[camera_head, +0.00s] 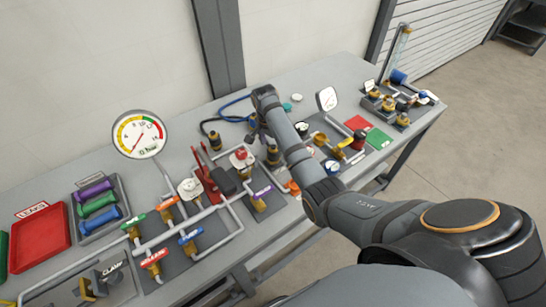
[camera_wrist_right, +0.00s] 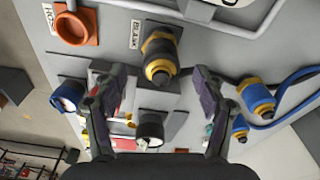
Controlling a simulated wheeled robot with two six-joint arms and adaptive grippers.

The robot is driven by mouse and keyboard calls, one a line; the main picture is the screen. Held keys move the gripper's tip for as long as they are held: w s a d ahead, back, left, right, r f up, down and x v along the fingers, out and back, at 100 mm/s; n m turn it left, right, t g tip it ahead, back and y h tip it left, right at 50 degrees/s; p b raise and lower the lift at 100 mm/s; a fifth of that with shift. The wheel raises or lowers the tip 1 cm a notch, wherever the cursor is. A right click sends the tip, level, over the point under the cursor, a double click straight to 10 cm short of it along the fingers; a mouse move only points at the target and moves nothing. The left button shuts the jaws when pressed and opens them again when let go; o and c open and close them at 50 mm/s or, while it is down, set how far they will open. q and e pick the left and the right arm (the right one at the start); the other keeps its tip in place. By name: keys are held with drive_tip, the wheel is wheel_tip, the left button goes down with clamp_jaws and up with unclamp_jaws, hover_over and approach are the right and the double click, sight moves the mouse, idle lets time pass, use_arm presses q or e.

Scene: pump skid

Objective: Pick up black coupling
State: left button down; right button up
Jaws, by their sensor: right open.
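A dark coupling with a brass collar (camera_wrist_right: 160,52) stands on a grey plate beside a small label in the right wrist view. It looks black, with a slight blue tint. In the head view a dark coupling with brass (camera_head: 272,154) shows just below my right gripper (camera_head: 260,131). In the wrist view my right gripper (camera_wrist_right: 155,82) is open, with one finger on either side of the coupling's line and nothing held. I cannot tell how far the fingertips are from it. My left gripper is in no view.
Blue couplings (camera_wrist_right: 256,98) on a blue hose lie close by at the right of the wrist view. A black round part (camera_wrist_right: 150,128) is near the fingers. A pipe rig with valves (camera_head: 190,225) and a red tray (camera_head: 40,238) stand on the bench, left of my arm.

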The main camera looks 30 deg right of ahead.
sight(274, 153)
drive_tip(key=f, duration=0.1)
drive_tip(key=f+p, duration=0.1)
drive_tip(key=shift+w+d+f, duration=0.2)
drive_tip(key=shift+d+f, duration=0.15)
drive_tip(key=shift+d, duration=0.05)
drive_tip(key=f, duration=0.3)
drive_tip(key=shift+w+d+f, duration=0.1)
drive_tip(key=shift+d, duration=0.15)
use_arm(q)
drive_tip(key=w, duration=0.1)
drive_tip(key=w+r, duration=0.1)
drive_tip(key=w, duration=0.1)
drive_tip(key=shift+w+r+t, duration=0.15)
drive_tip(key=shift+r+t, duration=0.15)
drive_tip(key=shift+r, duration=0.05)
use_arm(e)
drive_tip(key=c, duration=1.4)
